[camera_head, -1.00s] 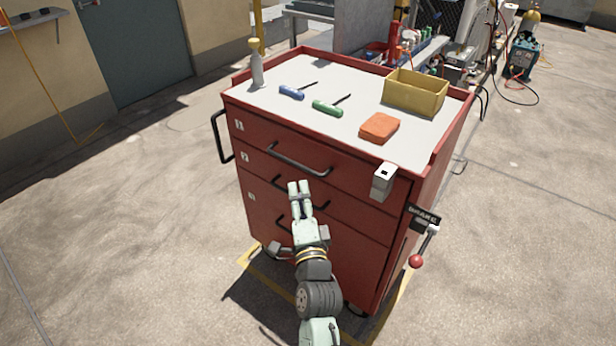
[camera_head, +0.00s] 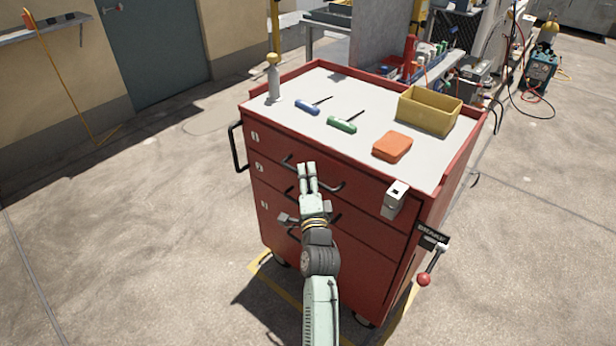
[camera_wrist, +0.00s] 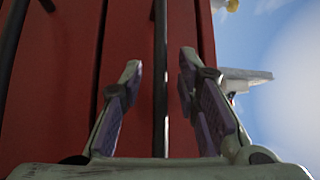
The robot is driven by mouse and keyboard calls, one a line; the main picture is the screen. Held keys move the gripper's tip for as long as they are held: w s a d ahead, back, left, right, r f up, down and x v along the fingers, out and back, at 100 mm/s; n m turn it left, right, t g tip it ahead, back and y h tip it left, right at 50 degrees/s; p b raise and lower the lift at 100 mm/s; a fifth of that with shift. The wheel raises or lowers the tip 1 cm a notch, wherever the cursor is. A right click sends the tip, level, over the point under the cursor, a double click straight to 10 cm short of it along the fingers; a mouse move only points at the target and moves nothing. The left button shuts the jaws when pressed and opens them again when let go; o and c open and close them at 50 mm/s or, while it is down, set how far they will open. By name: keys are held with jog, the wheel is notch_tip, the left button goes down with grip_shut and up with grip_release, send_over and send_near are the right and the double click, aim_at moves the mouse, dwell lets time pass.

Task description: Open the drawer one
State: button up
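A red tool cart has drawers marked 1, 2 and a lower one. Drawer one (camera_head: 268,146) is the top drawer, flush with the cart front, with a black bar handle (camera_head: 334,188). My gripper (camera_head: 307,166) is in front of this handle and hides its middle. In the wrist view, the handle (camera_wrist: 161,60) runs between the two spread fingers of my gripper (camera_wrist: 160,68), with a gap visible on each side. The fingers are open. Drawer one's red front (camera_wrist: 130,30) lies behind them. Drawer two's handle (camera_wrist: 12,40) shows at the left edge there.
A grey box (camera_head: 395,200) sticks out at the front right corner. A red-knobbed brake lever (camera_head: 430,265) stands below it. Floor left is clear.

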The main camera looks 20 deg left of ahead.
jog(key=shift+c, duration=0.2)
grip_shut()
dwell(0.6)
